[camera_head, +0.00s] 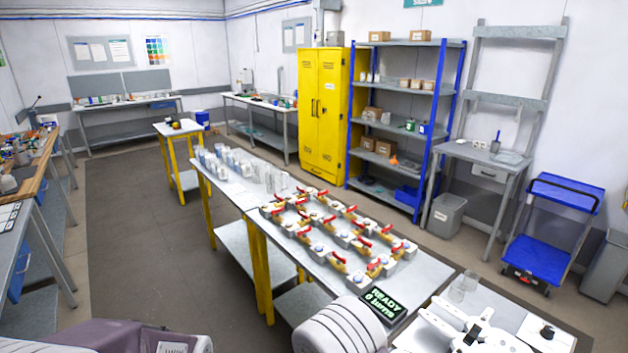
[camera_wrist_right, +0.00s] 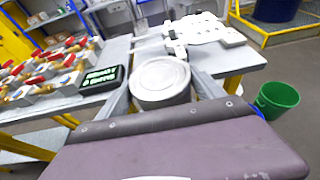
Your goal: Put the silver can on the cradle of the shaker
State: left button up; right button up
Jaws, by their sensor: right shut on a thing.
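The silver can (camera_wrist_right: 160,78) shows its round lid in the right wrist view. My right gripper (camera_wrist_right: 161,92) is shut on it, with a finger on each side. The can appears raised, in front of the tables; its lower part is hidden by the gripper body. The shaker (camera_head: 475,335) is white and sits on the table at the bottom right of the head view. It also shows beyond the can in the right wrist view (camera_wrist_right: 190,30), with its cradle apparently empty. My left gripper is not in view.
A display (camera_head: 384,302) reading "READY 0 turns" stands on the table before several red-handled fittings (camera_head: 330,225). A green bin (camera_wrist_right: 277,100) is on the floor to the right in the wrist view.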

jog(key=f, duration=0.1)
jog(key=a+f, duration=0.1)
jog(key=s+f, duration=0.1)
jog(key=shift+a+f+n+t+y, duration=0.1)
jog(key=shift+a+n+t+y, duration=0.2)
jog(key=shift+a+n+t, duration=0.1)
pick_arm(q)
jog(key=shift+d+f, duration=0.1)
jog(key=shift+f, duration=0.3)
pick_arm(e)
jog(key=shift+s+d+m+g, duration=0.15)
jog(key=shift+m+g, duration=0.15)
